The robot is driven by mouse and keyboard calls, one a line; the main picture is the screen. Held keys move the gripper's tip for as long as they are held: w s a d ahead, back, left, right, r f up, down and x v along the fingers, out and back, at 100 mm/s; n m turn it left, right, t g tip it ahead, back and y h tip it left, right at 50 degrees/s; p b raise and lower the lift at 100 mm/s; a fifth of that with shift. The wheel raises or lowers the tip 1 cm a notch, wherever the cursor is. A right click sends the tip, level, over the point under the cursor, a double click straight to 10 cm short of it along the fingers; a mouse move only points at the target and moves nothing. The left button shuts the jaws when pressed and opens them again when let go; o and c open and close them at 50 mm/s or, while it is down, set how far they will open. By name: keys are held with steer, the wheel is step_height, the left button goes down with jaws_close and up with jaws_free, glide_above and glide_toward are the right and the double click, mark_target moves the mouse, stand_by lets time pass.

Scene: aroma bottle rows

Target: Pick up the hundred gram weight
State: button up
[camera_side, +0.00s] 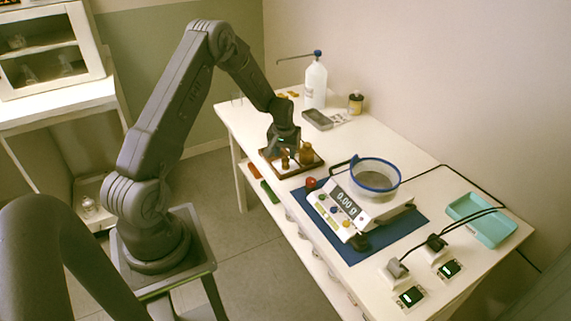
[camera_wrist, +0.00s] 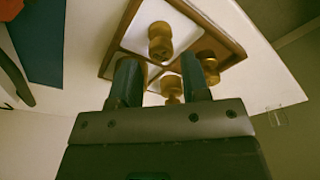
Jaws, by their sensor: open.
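Several brass-coloured knobbed weights stand in a wooden tray (camera_wrist: 201,19) with pale compartments; the tray also shows in the side view (camera_side: 318,163). One weight (camera_wrist: 160,42) is ahead of the fingertips in the wrist view. Another weight (camera_wrist: 172,89) shows between the fingers, and a third (camera_wrist: 208,66) is beside the right finger. Part of one more is hidden behind the left finger. I cannot read which is the hundred gram weight. My gripper (camera_wrist: 159,62) is open and empty over the tray; in the side view it (camera_side: 284,143) hides part of the weights.
A balance (camera_side: 345,205) reading 0.00 g, with a blue-rimmed pan (camera_side: 375,175), stands on a blue mat (camera_side: 412,224) right of the tray. Behind are a white bottle (camera_side: 315,84), a grey box (camera_side: 318,119) and a dark jar (camera_side: 355,104). A teal tray (camera_side: 490,231) sits far right.

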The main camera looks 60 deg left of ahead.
mark_target(285, 159)
steer(key=shift+w+a+f, duration=0.15)
steer(key=shift+f, duration=1.05)
steer(key=shift+w+a+f, duration=0.1)
steer(key=shift+a+f, duration=0.05)
steer(key=shift+f, duration=1)
steer(key=c, duration=0.6)
